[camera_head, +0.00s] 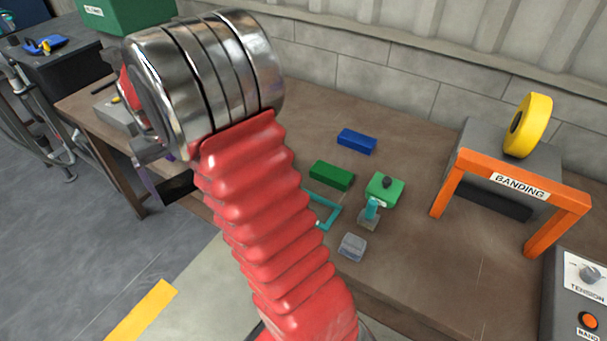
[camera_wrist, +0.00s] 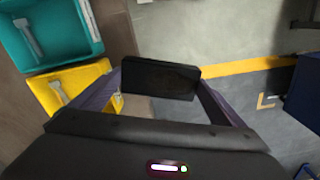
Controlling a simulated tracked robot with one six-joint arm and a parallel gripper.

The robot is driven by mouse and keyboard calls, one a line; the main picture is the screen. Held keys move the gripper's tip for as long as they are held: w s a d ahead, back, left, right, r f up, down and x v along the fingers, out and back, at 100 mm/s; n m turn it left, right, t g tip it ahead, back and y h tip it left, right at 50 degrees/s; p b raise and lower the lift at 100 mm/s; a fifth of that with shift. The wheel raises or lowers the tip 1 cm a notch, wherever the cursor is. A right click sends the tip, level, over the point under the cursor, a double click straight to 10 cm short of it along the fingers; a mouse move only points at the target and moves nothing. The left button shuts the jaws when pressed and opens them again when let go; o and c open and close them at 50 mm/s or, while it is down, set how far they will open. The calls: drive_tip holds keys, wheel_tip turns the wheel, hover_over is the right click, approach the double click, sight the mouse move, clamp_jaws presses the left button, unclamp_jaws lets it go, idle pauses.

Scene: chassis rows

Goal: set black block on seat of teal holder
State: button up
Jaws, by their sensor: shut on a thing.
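My gripper (camera_wrist: 157,84) is shut on a black block (camera_wrist: 162,76), which sits between the two fingers in the wrist view. In the head view the block (camera_head: 179,187) shows at the left, below my wrist and off the table's front edge. A teal frame (camera_head: 331,214), likely the teal holder, lies on the table to the right of my arm, which hides its left part. Its seat cannot be made out clearly. My gripper is well to the left of it.
Near the frame are a green block (camera_head: 331,176), a blue block (camera_head: 357,141), a green piece with a dark knob (camera_head: 384,190), a small teal-topped part (camera_head: 371,209) and a grey block (camera_head: 352,247). The orange banding stand (camera_head: 447,188) is at right. Teal (camera_wrist: 86,50) and yellow (camera_wrist: 98,69) bins show in the wrist view.

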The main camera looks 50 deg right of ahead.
drive_tip(key=s+d+r+m, duration=0.3)
drive_tip(key=s+d+r, duration=0.1)
drive_tip(key=s+d, duration=0.4)
drive_tip(key=s+d+r+m, duration=0.4)
drive_tip(key=s+d, duration=0.2)
drive_tip(key=d, duration=0.4)
drive_tip(key=s+d+r+m, duration=0.2)
drive_tip(key=s+m, duration=0.3)
drive_tip(key=s, duration=0.7)
wheel_tip(320, 180, down, 7)
drive_tip(key=s+m, duration=0.2)
drive_tip(key=shift+a+f, duration=0.2)
drive_tip(key=shift+a, duration=0.2)
drive_tip(key=shift+f, duration=0.1)
drive_tip(key=shift+f, duration=2.9)
drive_tip(key=shift+a+f, duration=0.1)
drive_tip(key=shift+f, duration=1)
